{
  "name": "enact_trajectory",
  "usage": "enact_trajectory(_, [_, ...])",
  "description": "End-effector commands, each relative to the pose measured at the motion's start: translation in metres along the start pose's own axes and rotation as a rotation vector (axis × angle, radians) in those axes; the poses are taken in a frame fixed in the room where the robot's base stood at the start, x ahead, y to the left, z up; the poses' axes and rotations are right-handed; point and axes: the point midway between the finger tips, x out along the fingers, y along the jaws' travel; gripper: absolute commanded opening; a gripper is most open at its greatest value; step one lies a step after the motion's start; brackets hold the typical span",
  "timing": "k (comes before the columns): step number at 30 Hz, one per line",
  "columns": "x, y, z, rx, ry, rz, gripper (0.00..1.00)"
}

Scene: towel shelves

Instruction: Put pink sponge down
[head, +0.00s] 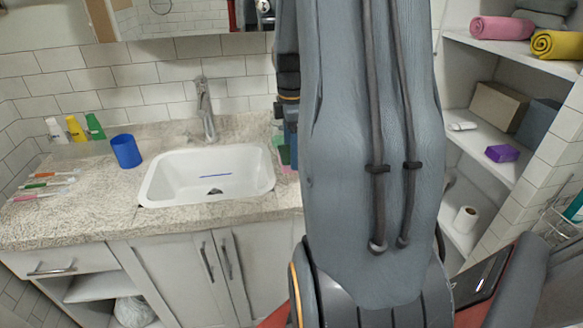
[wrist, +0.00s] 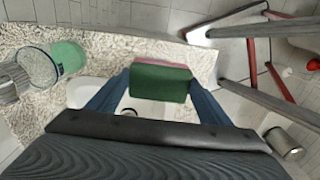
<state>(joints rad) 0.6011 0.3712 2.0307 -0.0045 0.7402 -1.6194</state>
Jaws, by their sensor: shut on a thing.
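In the wrist view, the pink sponge (wrist: 160,82) sits between the two blue fingers of my gripper (wrist: 158,92). Its dark green face is toward the camera, and a pink strip shows along its far edge. The gripper is shut on it. Part of the white sink (wrist: 85,92) and the speckled counter (wrist: 110,48) show behind it; I cannot tell how high the sponge is above them. In the head view, my arm hides most of the gripper and the sponge, to the right of the sink (head: 165,187).
A green cup (wrist: 66,58) stands on the counter in the wrist view. A blue cup (head: 126,151), several bottles (head: 75,129) and toothbrushes (head: 45,184) are left of the sink. Shelves (head: 475,133) with towels and boxes stand right. A bin (wrist: 283,142) is on the floor.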

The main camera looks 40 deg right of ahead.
Motion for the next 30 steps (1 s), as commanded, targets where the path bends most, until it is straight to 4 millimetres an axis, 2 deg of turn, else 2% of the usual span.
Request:
enact_trajectory(3, [0.014,0.0,0.0,0.0,0.0,-0.002,0.48])
enact_trajectory(8, [0.025,0.0,-0.001,0.0,0.0,-0.001,0.48])
enact_trajectory(15, [0.054,-0.001,-0.001,0.0,0.0,-0.001,0.48])
enact_trajectory(26, [0.059,0.0,-0.001,0.001,0.0,0.001,0.48])
enact_trajectory(27, [0.059,0.0,-0.001,0.001,0.0,0.001,0.74])
enact_trajectory(30, [0.059,0.0,-0.001,0.001,0.0,0.001,0.91])
